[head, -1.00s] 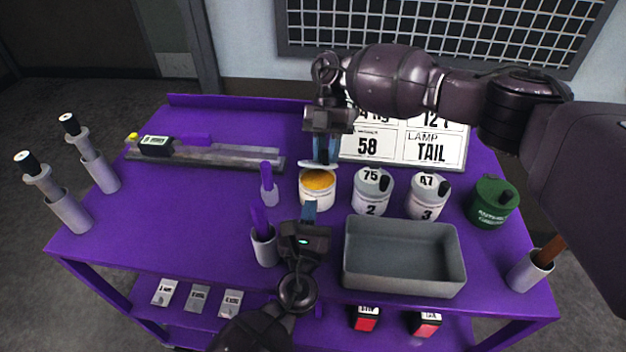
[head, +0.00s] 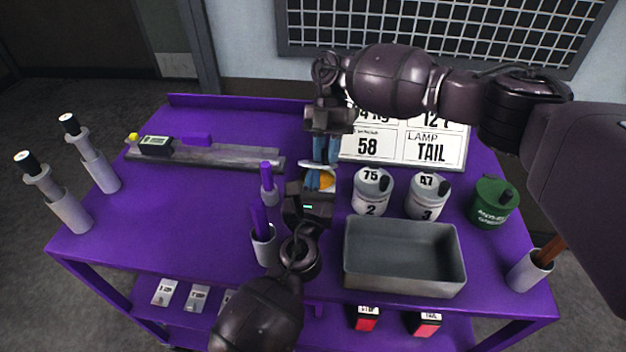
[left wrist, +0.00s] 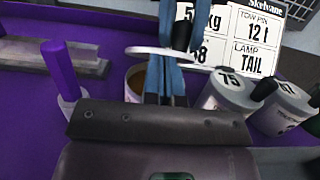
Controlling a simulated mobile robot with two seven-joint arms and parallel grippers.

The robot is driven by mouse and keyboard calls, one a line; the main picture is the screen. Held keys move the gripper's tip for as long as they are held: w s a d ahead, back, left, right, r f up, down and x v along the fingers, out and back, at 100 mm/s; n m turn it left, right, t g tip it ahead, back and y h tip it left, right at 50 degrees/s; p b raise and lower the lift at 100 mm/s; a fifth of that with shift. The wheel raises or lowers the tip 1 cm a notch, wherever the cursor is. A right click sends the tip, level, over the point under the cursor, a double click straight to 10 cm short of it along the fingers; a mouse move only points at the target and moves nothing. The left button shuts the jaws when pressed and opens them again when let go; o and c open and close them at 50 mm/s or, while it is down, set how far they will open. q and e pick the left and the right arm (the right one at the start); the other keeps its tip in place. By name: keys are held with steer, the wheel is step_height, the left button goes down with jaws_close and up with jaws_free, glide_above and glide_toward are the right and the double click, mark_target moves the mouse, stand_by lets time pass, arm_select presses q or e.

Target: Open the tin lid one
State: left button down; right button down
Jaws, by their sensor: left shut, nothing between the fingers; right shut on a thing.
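Tin one (head: 333,186) is a white tin, open at the top, with orange-yellow contents showing. Its white lid (left wrist: 145,52) is off and hangs just above the tin's mouth, beside the tin's rim in the left wrist view. My right gripper (head: 325,160) reaches down from behind, shut on the lid, apparently by its dark knob (left wrist: 181,37). My left gripper (head: 315,181) is shut and empty, its blue fingertips at the tin's near side and mouth. It hides much of the tin (left wrist: 133,84); whether it touches the tin or lid I cannot tell.
Tins two (head: 371,192) and three (head: 427,196) stand lidded to the right, with a green tin (head: 493,202) beyond. A grey tray (head: 404,291) lies in front of them. Purple-handled tools in holders (head: 264,246) stand close left. The purple table's left middle (head: 190,215) is clear.

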arm_select(q)
steer(key=shift+w+r, duration=0.45)
steer(key=shift+r, duration=0.3)
arm_select(e)
steer(key=c, duration=1.3)
jaws_free()
steer(key=shift+s+f, duration=0.1)
steer(key=o, duration=0.3)
steer(key=shift+s, duration=0.15)
arm_select(q)
steer(key=shift+s+d+r, duration=0.1)
steer(key=shift+d, duration=0.1)
